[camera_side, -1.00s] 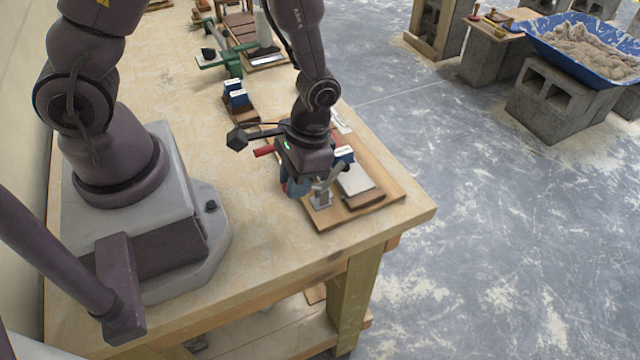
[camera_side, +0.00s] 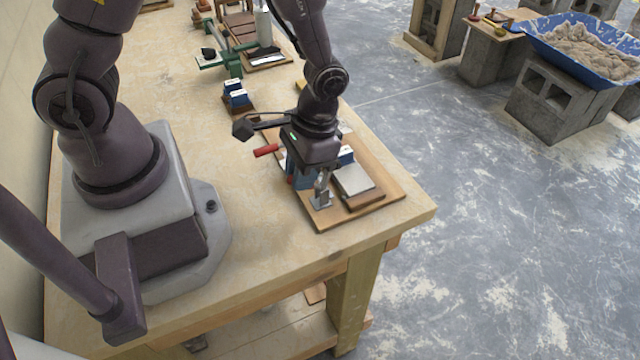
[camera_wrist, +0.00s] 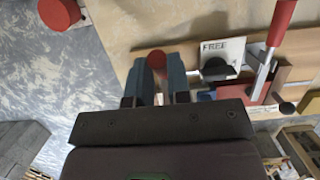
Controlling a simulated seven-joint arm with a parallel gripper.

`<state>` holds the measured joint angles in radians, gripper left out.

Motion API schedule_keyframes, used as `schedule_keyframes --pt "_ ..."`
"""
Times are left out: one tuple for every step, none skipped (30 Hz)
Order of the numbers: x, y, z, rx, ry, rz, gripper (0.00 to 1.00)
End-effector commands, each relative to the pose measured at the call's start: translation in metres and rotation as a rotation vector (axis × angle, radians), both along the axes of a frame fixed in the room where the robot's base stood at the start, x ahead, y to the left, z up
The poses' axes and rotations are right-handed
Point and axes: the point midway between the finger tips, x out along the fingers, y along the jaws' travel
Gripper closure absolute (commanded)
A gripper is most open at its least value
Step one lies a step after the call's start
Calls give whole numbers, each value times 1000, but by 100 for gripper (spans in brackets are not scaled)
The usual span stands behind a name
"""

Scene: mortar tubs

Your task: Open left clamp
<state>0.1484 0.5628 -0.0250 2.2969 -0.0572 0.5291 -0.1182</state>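In the side view my gripper (camera_side: 305,180) is low over a wooden fixture board (camera_side: 385,193) near the bench corner. A grey metal clamp (camera_side: 321,199) stands at the board's near edge, beside my gripper and partly hidden by it. In the wrist view a red handle end (camera_wrist: 157,60) sits between my two blue-grey fingers, filling the gap; the rest of that handle is hidden. A red handle (camera_side: 266,151) also sticks out left of my gripper in the side view.
A grey plate on a brown block (camera_side: 354,180) lies on the board, close right of the near clamp. Blue blocks with white labels (camera_side: 236,95) and a green tool (camera_side: 218,60) stand farther back. The bench's front left area (camera_side: 255,235) is clear.

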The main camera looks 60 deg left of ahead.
Motion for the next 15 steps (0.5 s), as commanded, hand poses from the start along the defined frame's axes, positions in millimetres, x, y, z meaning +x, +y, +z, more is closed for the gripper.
schedule_keyframes --pt "2 0 0 -1 -8 0 73" --pt "2 0 0 -1 -7 0 66" --pt "2 0 0 -1 -6 0 57" --pt "2 0 0 -1 -6 0 55" --pt "1 0 0 -1 -5 0 55" --pt "1 0 0 0 -4 0 55" --pt "1 0 0 0 -4 0 55" --pt "1 0 0 0 -3 0 55" --pt "1 0 0 0 -3 0 55" --pt "1 0 0 0 -2 0 55" --pt "0 0 0 0 -2 0 55" --pt "1 0 1 0 -2 0 55" --pt "1 0 3 0 -3 0 55" --pt "1 0 5 0 -3 0 55" --pt "1 0 8 -1 -4 0 55"
